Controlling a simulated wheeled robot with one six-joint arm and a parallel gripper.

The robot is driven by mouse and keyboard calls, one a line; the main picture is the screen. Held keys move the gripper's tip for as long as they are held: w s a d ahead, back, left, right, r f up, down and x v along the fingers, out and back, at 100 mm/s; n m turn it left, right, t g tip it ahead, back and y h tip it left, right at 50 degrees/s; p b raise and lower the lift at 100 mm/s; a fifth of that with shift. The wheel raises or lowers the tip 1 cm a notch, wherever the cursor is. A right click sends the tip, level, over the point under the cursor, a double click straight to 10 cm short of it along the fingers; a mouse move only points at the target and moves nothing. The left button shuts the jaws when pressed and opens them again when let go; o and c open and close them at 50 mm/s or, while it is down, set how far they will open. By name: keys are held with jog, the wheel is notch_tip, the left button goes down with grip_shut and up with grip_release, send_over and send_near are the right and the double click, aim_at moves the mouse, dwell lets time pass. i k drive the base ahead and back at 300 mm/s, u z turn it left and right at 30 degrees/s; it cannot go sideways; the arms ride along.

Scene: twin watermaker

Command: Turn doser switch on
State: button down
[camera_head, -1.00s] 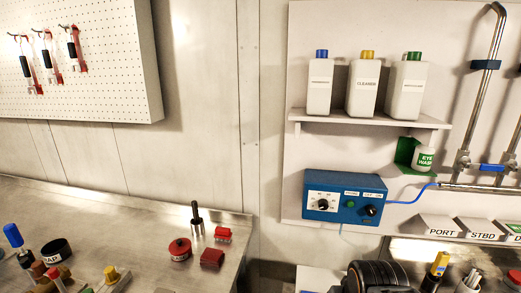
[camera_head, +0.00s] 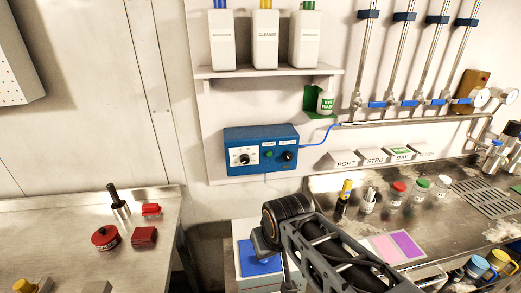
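The doser is a blue box (camera_head: 261,149) on the white wall panel, below the bottle shelf. Its front has a white dial plate (camera_head: 242,157) with a dark knob at left. A small green button or lamp (camera_head: 268,154) sits in the middle. A black knob switch (camera_head: 287,156) is at right, under a small label; its setting is too small to read. My arm reaches up from the bottom of the view, below the doser and apart from it. My gripper's fingers cannot be made out.
A shelf (camera_head: 270,72) with three bottles is above the doser. A blue tube (camera_head: 319,137) runs right from it to pipes with blue valves. The right counter holds jars (camera_head: 397,193) and labelled blocks (camera_head: 372,156). The left bench (camera_head: 60,240) holds red parts. A gap separates the benches.

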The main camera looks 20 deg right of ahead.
aim_at(288, 156)
jog(key=k, duration=0.5)
jog(key=z, duration=1.75)
jog(key=k, duration=1.1)
jog(key=u, duration=1.2)
jog(key=i, duration=1)
jog(key=z, duration=0.05)
